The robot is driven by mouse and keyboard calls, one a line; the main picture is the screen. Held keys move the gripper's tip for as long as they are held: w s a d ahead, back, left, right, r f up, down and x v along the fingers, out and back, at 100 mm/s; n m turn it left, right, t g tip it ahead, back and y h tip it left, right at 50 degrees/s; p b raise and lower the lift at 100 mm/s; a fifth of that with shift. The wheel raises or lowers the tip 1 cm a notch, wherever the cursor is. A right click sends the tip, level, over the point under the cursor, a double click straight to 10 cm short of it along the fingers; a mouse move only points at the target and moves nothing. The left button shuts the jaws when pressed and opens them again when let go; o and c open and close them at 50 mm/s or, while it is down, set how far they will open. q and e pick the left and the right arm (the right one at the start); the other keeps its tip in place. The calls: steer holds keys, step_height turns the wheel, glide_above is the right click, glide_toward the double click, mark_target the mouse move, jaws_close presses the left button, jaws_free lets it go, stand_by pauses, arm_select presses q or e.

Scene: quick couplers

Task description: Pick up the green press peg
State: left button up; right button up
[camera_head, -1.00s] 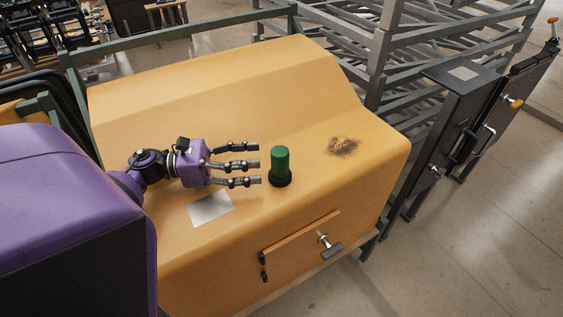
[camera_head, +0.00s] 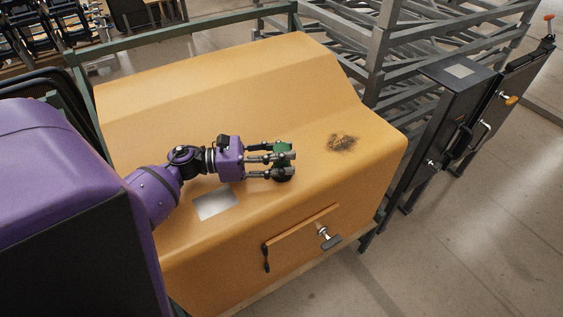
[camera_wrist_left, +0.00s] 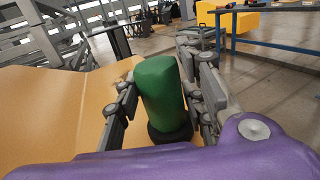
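The green press peg (camera_wrist_left: 160,95) stands upright between the fingers of my left gripper in the left wrist view. Its black round foot (camera_wrist_left: 170,135) is below. In the head view, my left gripper (camera_head: 283,158) reaches it from the left, its fingers closed in around it and covering most of the green peg (camera_head: 281,147). The black foot (camera_head: 283,175) still shows, low at the orange surface. The fingers appear to touch the peg on both sides. My right gripper is not in view.
The peg is on an orange sloped housing (camera_head: 200,90). A grey-white plate (camera_head: 215,203) lies left of it and a dark scorched patch (camera_head: 343,142) right of it. A handle (camera_head: 329,237) sticks out of the front. Grey racks (camera_head: 385,60) stand behind.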

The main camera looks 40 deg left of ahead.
arm_select(q)
steer(key=c, duration=0.7)
steer(key=shift+r, duration=0.1)
steer(key=shift+r, duration=0.6)
steer(key=shift+r+b, duration=0.4)
steer(key=shift+r, duration=0.35)
steer(key=shift+s+d+r+b, duration=0.1)
steer(key=shift+s+r+b, duration=0.1)
steer(key=shift+s+r, duration=1.85)
steer(key=shift+s+r+b, duration=0.15)
steer(key=shift+s+r, duration=1.2)
steer(key=shift+s, duration=1.3)
steer(key=shift+s+d+r+b, duration=0.1)
steer(key=shift+s+r+b, duration=0.1)
steer(key=shift+s+r, duration=1.85)
steer(key=shift+s+f, duration=0.3)
steer(key=shift+f, duration=0.05)
